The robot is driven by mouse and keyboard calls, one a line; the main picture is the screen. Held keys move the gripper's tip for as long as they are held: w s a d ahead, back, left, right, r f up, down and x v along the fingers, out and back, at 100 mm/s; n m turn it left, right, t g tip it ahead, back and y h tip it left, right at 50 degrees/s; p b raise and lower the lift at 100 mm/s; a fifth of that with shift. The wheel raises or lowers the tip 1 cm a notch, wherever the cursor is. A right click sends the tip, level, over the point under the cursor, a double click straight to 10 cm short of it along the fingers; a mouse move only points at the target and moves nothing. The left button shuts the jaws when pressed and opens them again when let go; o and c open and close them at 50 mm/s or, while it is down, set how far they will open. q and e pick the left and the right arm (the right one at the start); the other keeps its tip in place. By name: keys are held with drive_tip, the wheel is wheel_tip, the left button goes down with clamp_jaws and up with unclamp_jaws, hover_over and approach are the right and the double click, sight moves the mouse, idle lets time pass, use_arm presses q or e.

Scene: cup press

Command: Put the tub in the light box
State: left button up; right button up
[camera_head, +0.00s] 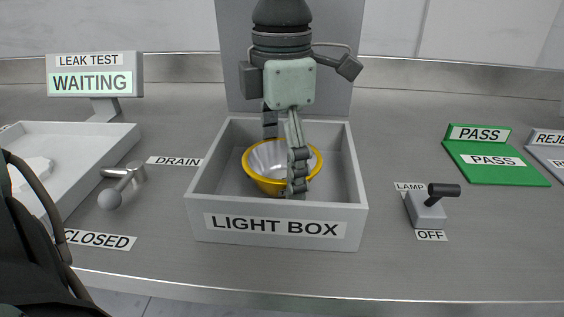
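The tub (263,161), a round bowl with a pale grey inside and a yellow rim and outside, is inside the open grey light box (205,190). I cannot tell whether it rests on the floor of the box. My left gripper (284,158) points down over the tub. One finger is at the far side of the tub; the other crosses in front of its interior down to the near rim. The fingers are spread across the tub, but I cannot tell whether they grip it. The near finger hides part of the tub. My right gripper is out of view.
Left are a white tray (100,135), a drain lever (125,180) by a CLOSED label, and a leak test sign (95,75) reading WAITING. Right are a lamp switch (428,208) labelled OFF and a green PASS pad (500,172). A grey panel (335,90) stands behind the box.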

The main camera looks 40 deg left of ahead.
use_arm(q)
drive_tip(key=shift+o, duration=0.6)
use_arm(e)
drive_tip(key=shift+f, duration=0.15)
use_arm(q)
drive_tip(key=shift+r, duration=0.2)
wheel_tip(320, 180, up, 12)
drive_tip(key=p, duration=0.1)
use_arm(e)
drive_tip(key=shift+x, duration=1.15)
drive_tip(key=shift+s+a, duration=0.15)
